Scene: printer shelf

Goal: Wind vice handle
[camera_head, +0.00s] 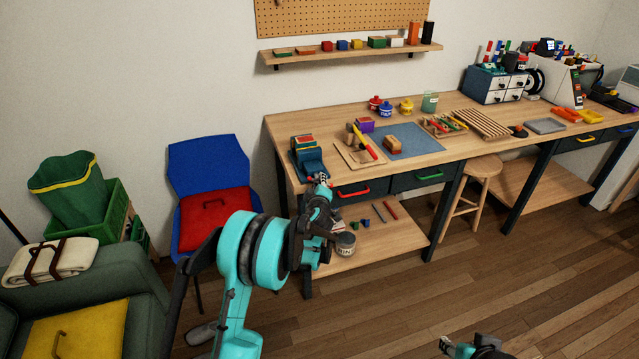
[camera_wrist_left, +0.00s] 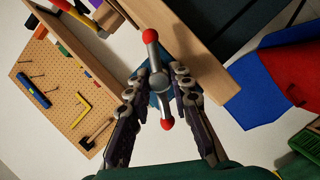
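The blue vice (camera_head: 308,158) is at the left front corner of the workbench. Its handle (camera_wrist_left: 152,58) shows in the left wrist view as a grey bar with red ball ends, slightly tilted, crossing a round grey hub.
The workbench (camera_head: 450,155) holds a wooden board with a yellow-handled tool (camera_head: 364,142) and a blue mat (camera_head: 408,140) near the vice. A blue chair with a red cushion (camera_head: 212,210) stands to the left. A stool (camera_head: 482,168) stands at the bench front. Open floor lies in front.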

